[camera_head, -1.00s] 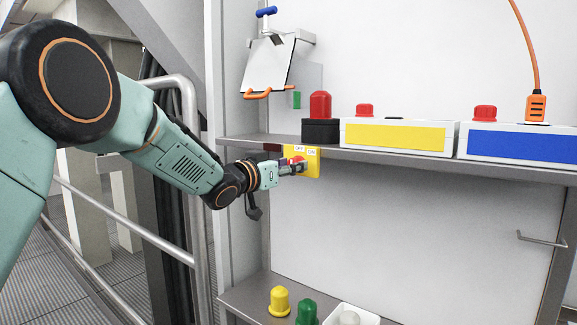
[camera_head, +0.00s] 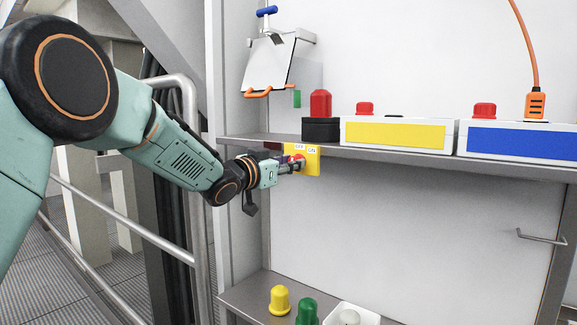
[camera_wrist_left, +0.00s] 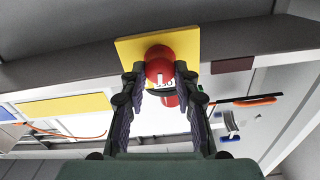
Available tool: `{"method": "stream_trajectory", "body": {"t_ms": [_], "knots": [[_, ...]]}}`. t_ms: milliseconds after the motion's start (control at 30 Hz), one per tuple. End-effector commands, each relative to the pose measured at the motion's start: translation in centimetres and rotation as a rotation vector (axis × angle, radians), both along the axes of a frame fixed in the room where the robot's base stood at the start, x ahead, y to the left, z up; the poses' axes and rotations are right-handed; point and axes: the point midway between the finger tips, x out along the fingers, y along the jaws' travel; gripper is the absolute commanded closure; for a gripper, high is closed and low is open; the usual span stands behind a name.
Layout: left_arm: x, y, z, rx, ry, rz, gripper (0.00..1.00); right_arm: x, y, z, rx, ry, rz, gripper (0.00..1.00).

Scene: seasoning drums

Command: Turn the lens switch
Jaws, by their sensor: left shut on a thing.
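The lens switch is a red knob (camera_wrist_left: 159,62) on a yellow plate (camera_head: 313,161) with OFF and ON labels, fixed at the front edge of the upper shelf. The plate also shows in the left wrist view (camera_wrist_left: 190,44). My left gripper (camera_head: 296,165) reaches the plate from the left. In the left wrist view its two fingers (camera_wrist_left: 168,92) stand on either side of the red knob, shut on it. The fingers hide much of the knob in the head view. My right gripper is not in view.
The upper shelf (camera_head: 400,155) holds a red lamp on a black base (camera_head: 320,131), a yellow-fronted box (camera_head: 395,135) and a blue-fronted box (camera_head: 520,142). A clipboard (camera_head: 268,64) hangs above. Yellow (camera_head: 279,300) and green (camera_head: 307,311) caps stand below. A railing (camera_head: 193,170) runs beside my arm.

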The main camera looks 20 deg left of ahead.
Motion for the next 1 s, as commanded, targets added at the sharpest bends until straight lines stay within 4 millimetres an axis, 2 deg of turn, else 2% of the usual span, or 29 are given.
{"method": "stream_trajectory", "body": {"t_ms": [600,1000], "knots": [[-0.1,-0.2,-0.4,0.531,-0.193,0.000,1.00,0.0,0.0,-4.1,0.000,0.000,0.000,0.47],[-0.1,-0.2,-0.4,0.781,-0.282,0.000,1.00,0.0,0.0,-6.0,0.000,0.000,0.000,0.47]]}}
